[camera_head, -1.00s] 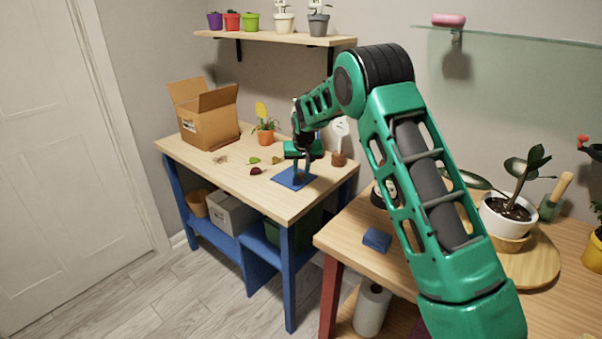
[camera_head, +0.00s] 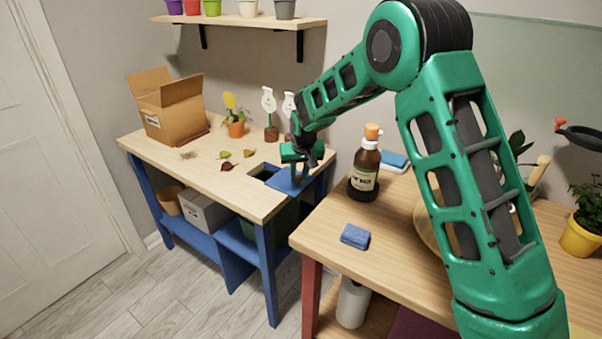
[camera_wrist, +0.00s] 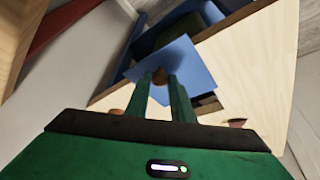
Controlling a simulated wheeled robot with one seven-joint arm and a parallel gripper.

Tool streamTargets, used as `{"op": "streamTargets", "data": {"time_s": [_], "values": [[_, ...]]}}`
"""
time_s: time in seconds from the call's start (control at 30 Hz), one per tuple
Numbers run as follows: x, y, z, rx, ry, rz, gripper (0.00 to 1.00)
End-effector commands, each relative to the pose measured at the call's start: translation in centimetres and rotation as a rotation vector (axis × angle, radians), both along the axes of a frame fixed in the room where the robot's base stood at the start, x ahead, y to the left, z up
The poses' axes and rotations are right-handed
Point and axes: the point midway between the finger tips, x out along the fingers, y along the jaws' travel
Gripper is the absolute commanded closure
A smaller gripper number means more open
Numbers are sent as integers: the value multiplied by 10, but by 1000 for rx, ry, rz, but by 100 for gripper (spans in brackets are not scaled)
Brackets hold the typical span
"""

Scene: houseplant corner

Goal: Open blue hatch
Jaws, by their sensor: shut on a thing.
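The blue hatch (camera_head: 284,186) is a flat square panel at the right end of the wooden bench top (camera_head: 180,163). It lies slid toward the right edge, and a dark opening (camera_head: 266,173) shows beside it on the left. My gripper (camera_head: 299,177) points down over the hatch. In the wrist view, the fingers (camera_wrist: 160,82) are shut around a small brown knob (camera_wrist: 159,95) on the blue hatch (camera_wrist: 183,62). The fingers hide part of the knob.
Leaves (camera_head: 226,166), a cardboard box (camera_head: 172,110) and potted plants (camera_head: 236,127) stand or lie on the bench. A second table (camera_head: 335,260) at the right holds a brown bottle (camera_head: 366,165) and a blue sponge (camera_head: 355,236). A shelf (camera_head: 245,21) hangs above.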

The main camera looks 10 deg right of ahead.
Motion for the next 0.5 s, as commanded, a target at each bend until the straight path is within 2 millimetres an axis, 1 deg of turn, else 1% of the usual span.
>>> {"op": "streamTargets", "data": {"time_s": [0.2, 0.23, 0.3, 0.5], "values": [[2, -1, 1, 0, -5, -2, 100], [2, -2, 1, 0, -5, -2, 74], [2, -1, 1, 0, -5, -2, 60], [1, -1, 1, 1, -3, -1, 60]]}}
